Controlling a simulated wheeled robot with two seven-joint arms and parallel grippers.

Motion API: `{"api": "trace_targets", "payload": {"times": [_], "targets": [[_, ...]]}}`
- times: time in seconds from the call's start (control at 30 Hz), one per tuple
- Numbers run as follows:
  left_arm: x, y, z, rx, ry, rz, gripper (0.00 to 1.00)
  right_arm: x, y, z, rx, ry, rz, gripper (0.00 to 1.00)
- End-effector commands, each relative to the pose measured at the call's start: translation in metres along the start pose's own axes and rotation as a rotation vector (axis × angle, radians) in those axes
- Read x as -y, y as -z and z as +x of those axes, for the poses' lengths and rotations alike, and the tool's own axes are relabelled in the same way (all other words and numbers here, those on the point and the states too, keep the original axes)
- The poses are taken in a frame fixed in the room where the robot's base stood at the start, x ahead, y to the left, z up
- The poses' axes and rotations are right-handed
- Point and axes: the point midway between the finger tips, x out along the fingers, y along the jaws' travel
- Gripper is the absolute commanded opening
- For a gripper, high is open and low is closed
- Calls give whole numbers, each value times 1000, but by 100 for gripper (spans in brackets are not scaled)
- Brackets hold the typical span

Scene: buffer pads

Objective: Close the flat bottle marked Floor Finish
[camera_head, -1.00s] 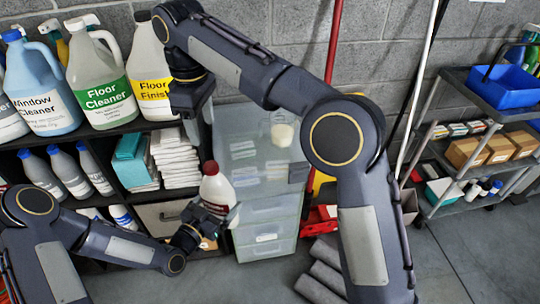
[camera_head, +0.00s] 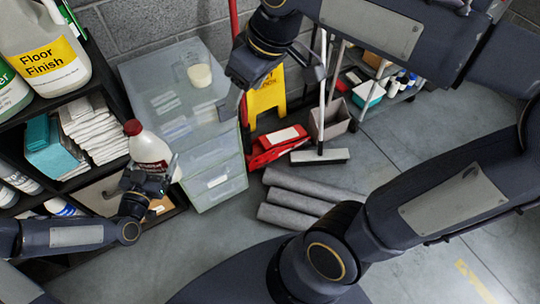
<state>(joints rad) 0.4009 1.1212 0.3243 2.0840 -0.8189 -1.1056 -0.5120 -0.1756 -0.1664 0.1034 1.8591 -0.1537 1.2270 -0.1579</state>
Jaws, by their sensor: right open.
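A large white jug (camera_head: 38,85) with a yellow label reading Floor Finish stands on the shelf at the upper left; its top is out of view. A smaller white bottle (camera_head: 149,146) with a dark red top and red label is upright in my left gripper (camera_head: 152,182), which appears shut around its lower part; I cannot read its label. My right gripper (camera_head: 252,80) is open and empty, above the right side of the clear plastic drawer unit, right of and higher in the picture than the held bottle.
A yellow sign (camera_head: 265,100), red items (camera_head: 275,147), a broom (camera_head: 320,156) and grey rolls (camera_head: 300,190) are on the floor to the right.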

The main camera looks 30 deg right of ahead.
Motion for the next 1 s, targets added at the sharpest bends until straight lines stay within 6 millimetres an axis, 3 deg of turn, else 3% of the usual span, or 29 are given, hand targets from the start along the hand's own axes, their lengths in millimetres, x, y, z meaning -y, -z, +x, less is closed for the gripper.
{"api": "trace_targets", "payload": {"times": [0.03, 0.2, 0.4, 0.6, 1.0], "targets": [[0, 1, 0, -3, 0, 1, 25, -2, -25, 2, -30, 2, 73, 58], [0, 1, 0, -3, 0, 1, 25, 2, -87, 20, -128, 21, 295, 58], [0, 1, 0, -3, 0, 1, 25, 14, -132, 45, -214, 43, 483, 58], [0, 1, 0, -3, 0, 1, 25, 20, -146, 57, -248, 53, 555, 58], [0, 2, 1, -6, 0, 1, 25, 20, -147, 58, -248, 54, 556, 58]]}}
